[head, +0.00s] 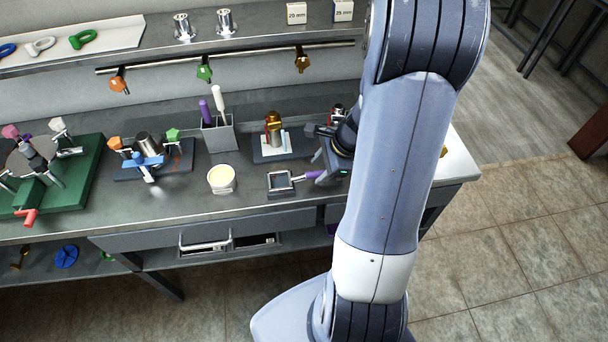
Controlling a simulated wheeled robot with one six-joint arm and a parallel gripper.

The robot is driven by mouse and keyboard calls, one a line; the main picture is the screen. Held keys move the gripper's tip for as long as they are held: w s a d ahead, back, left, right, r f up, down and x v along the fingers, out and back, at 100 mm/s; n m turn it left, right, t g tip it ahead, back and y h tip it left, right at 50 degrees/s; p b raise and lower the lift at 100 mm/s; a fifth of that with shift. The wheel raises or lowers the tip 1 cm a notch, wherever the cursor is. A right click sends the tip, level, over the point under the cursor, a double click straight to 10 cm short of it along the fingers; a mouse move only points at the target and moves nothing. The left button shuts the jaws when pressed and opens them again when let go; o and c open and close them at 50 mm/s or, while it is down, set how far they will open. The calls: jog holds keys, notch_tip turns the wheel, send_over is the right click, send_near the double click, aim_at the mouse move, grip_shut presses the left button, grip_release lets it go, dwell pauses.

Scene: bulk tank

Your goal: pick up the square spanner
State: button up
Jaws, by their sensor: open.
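The square spanner (280,181) lies flat on the grey bench near its front edge. It has a dark square frame at the left and a purple handle pointing right. My gripper (318,158) is at the right end of the purple handle, in front of my wrist, with its jaws open. The handle's far end is close to or behind the gripper. I cannot tell whether the handle is between the fingers or whether they touch it. My arm hides the bench to the right.
A white tub (221,180) stands left of the spanner. Behind are a brass-topped fitting on a dark base (284,157) and a grey holder (219,138) with upright tools. A green fixture board (84,188) lies far left. A rail (160,67) with hanging pieces runs behind.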

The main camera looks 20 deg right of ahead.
jog(key=shift+x, duration=1.05)
jog(key=shift+c, duration=0.5)
grip_shut()
